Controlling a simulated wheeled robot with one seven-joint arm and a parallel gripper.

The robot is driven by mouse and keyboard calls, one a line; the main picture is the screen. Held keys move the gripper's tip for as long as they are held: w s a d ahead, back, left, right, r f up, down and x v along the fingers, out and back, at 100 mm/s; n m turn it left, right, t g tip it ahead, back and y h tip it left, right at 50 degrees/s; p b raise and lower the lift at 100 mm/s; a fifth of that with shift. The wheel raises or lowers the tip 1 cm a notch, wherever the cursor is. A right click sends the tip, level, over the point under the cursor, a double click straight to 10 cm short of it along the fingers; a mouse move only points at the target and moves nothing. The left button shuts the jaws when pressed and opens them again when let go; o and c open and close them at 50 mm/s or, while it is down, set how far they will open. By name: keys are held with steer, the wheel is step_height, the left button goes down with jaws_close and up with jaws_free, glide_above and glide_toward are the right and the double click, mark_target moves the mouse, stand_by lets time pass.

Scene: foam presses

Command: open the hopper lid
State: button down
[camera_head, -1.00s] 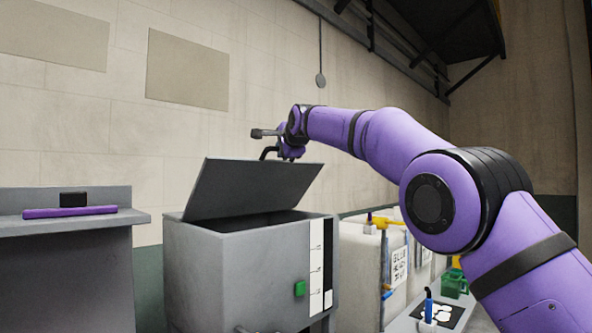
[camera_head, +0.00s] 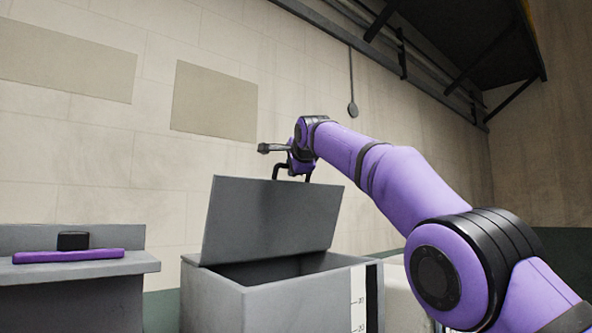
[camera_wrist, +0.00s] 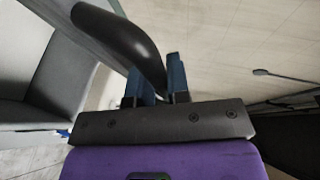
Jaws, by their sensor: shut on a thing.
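The grey hopper (camera_head: 240,305) stands at the bottom middle of the head view. Its lid (camera_head: 270,220) is tilted steeply up, and the dark inside shows below it. A dark bent handle (camera_head: 277,170) stands at the lid's top edge. My gripper (camera_head: 300,170) is at that handle, above the lid's upper right part. In the wrist view the thick dark handle (camera_wrist: 120,35) runs between my gripper's blue-grey fingers (camera_wrist: 157,85), which are shut on it. The far side of the grip is hidden.
A grey bench (camera_head: 75,272) at the left holds a purple bar (camera_head: 68,256) and a small black block (camera_head: 73,240). A pale wall with two beige panels stands behind. A dark overhead frame (camera_head: 450,60) is at the upper right.

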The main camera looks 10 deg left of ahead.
steer(key=c, duration=1.1)
jaws_free()
steer(key=shift+d, duration=0.1)
steer(key=shift+s, duration=0.1)
steer(key=v, duration=1)
steer(key=shift+s+d, duration=0.2)
steer(key=shift+r, duration=0.15)
